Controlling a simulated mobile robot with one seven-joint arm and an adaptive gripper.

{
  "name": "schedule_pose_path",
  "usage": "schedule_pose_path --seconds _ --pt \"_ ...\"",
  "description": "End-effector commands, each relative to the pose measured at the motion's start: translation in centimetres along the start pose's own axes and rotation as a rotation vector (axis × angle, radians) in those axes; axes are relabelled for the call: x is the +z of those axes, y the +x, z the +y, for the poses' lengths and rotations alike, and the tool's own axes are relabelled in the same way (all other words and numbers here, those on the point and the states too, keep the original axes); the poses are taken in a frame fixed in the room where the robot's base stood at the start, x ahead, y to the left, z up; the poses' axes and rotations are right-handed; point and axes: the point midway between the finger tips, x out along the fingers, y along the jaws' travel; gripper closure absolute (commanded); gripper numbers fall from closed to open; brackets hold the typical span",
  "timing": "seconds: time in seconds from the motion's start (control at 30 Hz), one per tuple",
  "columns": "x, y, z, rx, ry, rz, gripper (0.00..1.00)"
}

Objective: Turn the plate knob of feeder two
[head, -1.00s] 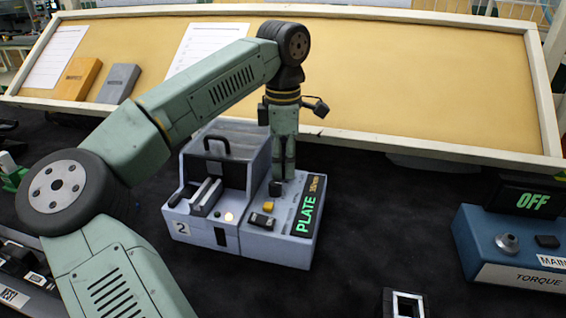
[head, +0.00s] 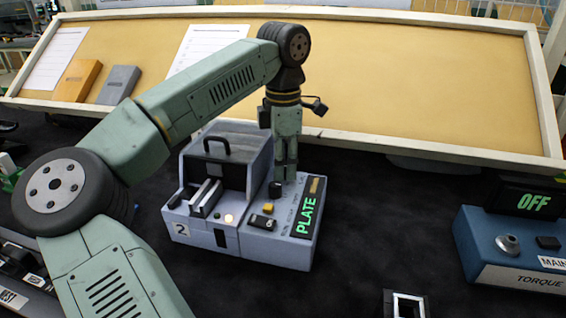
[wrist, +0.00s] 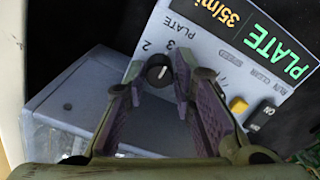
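Feeder two is a grey machine (head: 240,245) marked with a 2, with a handled hopper at its left. The plate knob is a small black round knob with a white pointer line (wrist: 157,70), on the panel by the PLATE, 2 and 3 markings. My gripper (wrist: 158,75) points down over the panel, its two fingers apart on either side of the knob. A small gap shows on each side, so it is open. In the head view my gripper (head: 284,178) stands just behind the knob (head: 275,189). The display (head: 308,208) reads PLATE, and 35/min in the wrist view.
A yellow button (wrist: 238,105) and a black ON switch (wrist: 260,115) sit on the panel near the right finger. The hopper handle (head: 217,140) rises left of my gripper.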

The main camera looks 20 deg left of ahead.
Motion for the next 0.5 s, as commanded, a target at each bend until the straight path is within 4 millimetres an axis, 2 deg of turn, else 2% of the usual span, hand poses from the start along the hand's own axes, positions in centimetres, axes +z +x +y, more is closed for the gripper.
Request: schedule_pose_path --seconds 0.37,0.5 --pt "0.0 -0.2 0.1 0.002 0.0 -0.001 0.7" --pt "0.0 -1.7 0.1 0.005 -0.001 -0.001 0.7"
